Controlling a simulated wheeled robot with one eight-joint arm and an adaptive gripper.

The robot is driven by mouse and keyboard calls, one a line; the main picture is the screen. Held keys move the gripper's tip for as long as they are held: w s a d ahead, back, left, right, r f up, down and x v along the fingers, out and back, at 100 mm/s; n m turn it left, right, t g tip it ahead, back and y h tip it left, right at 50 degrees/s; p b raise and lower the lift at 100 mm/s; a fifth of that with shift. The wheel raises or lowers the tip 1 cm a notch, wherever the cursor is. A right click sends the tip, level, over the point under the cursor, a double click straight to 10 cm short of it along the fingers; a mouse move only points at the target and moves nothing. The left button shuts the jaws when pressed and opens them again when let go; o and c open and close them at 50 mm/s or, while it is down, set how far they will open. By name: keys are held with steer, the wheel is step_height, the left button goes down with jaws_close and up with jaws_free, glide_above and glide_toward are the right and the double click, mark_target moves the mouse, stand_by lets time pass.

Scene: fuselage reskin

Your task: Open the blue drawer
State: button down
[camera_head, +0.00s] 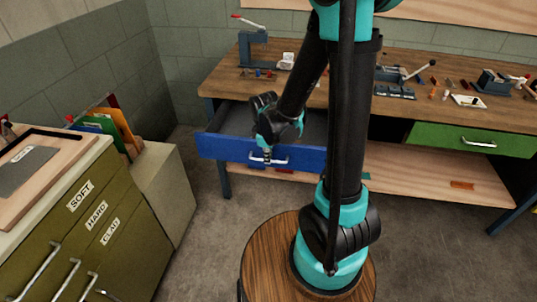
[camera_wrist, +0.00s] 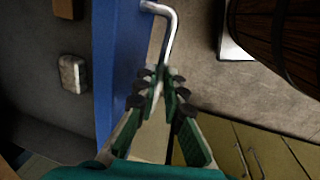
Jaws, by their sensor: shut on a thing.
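The blue drawer (camera_head: 218,148) under the workbench is pulled out, with its grey interior showing behind the front panel. Its silver handle (camera_head: 281,161) is at the middle of the front. My gripper (camera_head: 267,157) is at this handle, reaching down from above. In the wrist view the blue drawer front (camera_wrist: 118,60) runs upright, and the handle (camera_wrist: 168,30) passes down to my gripper (camera_wrist: 160,85). The fingers are shut on the handle, and they hide its lower part. A small pale object (camera_wrist: 72,73) and a brown block lie inside the drawer.
The workbench (camera_head: 215,85) carries a vise, tools and small parts. A green drawer (camera_head: 465,138) at the right is shut. An olive cabinet (camera_head: 120,235) with labelled drawers stands at the left. Bare floor (camera_head: 215,235) lies between it and my round wooden-topped base.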

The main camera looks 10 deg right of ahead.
steer(key=c, duration=1.9)
jaws_free()
steer(key=shift+r, duration=0.15)
steer(key=shift+s+a+r, duration=0.1)
steer(key=shift+s+r, duration=0.25)
steer(key=shift+r, duration=1.55)
steer(key=shift+s+a+r, duration=0.15)
steer(key=shift+s+r, duration=0.15)
steer(key=shift+r, duration=1.65)
steer(key=shift+s+a+r, duration=0.1)
steer(key=shift+s+r, duration=0.25)
steer(key=shift+r, duration=1.55)
steer(key=s+d+f+m, duration=0.2)
steer(key=s+d+m, duration=0.1)
steer(key=m, duration=0.2)
steer(key=s+d+f+m+t, duration=0.1)
steer(key=s+d+f+m, duration=0.1)
steer(key=s+d+m, duration=0.1)
steer(key=s+d+f+m+t, duration=0.1)
steer(key=s+d+f+m, duration=0.1)
steer(key=m, duration=0.4)
steer(key=shift+s+d+f+m+y, duration=0.2)
steer(key=shift+s+d, duration=0.1)
steer(key=shift+d, duration=0.4)
steer(key=shift+s+d+f+m+y, duration=0.1)
steer(key=shift+s+d+f, duration=0.15)
steer(key=shift+d, duration=0.4)
